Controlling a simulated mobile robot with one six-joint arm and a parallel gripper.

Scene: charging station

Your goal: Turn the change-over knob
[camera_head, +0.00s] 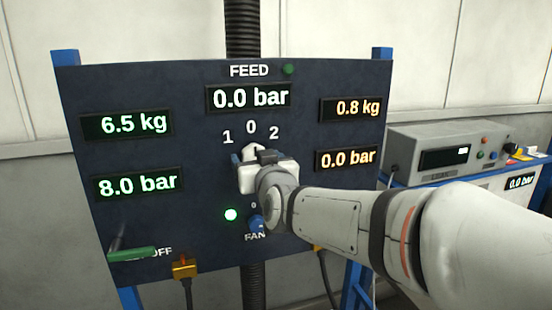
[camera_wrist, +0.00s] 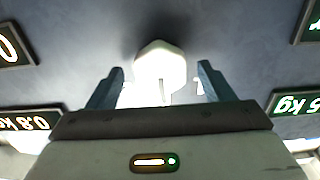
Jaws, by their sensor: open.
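The white change-over knob (camera_head: 252,148) sits on the dark panel (camera_head: 200,210) below the marks 1, 0 and 2. In the head view only its upper part shows, under the 0; my gripper hides the rest. In the wrist view the knob (camera_wrist: 160,62) is whole, pale and rounded, with a narrow part pointing down the picture. My gripper (camera_head: 263,157) is open in front of it. In the wrist view the two blue-grey fingers (camera_wrist: 160,75) stand on either side of the knob, with a gap on each side. I cannot tell how deep they reach.
The FEED display (camera_head: 249,97) reads 0.0 bar. Left displays read 6.5 kg (camera_head: 127,124) and 8.0 bar; right ones 0.8 kg (camera_head: 351,109) and 0.0 bar. A blue FAN knob (camera_head: 256,223) and green lever (camera_head: 133,253) are lower. A grey instrument box (camera_head: 440,150) stands right.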

